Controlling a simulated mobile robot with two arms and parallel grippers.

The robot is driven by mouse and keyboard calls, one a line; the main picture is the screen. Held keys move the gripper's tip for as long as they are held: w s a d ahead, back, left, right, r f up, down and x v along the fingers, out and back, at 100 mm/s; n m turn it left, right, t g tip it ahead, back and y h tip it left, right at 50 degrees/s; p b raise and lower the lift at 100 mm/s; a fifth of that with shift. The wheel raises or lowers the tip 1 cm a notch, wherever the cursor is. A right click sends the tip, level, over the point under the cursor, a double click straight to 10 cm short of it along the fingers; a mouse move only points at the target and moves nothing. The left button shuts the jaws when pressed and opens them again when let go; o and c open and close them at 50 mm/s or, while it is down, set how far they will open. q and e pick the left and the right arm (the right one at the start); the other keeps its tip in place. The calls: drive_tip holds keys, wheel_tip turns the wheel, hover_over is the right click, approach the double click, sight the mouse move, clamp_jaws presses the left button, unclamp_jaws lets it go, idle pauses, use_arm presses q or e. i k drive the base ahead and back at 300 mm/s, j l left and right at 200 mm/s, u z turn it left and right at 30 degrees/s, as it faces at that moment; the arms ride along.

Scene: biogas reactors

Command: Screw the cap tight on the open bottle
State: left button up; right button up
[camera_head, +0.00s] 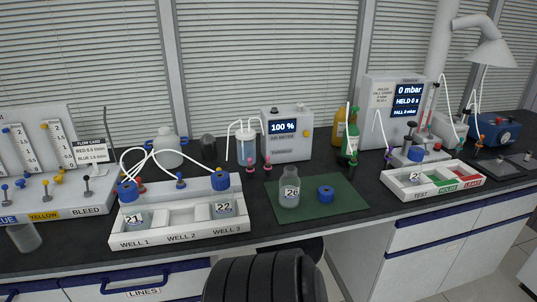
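A clear bottle labelled 26 (289,187) stands upright on the green mat (345,205). Its neck shows no blue cap. A blue screw cap (326,193) lies on the same mat just right of the bottle, apart from it. Neither of my grippers is in view.
A white tray (180,238) with three wells holds bottles 21 (135,219) and 22 (223,204), both blue-capped with tubes nearby. A white rack (410,191) on the right holds another blue-capped bottle. A gas meter (287,140) stands behind the mat. The mat's front and right parts are clear.

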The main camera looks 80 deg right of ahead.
sight(290, 183)
drive_tip(key=z, duration=2.9)
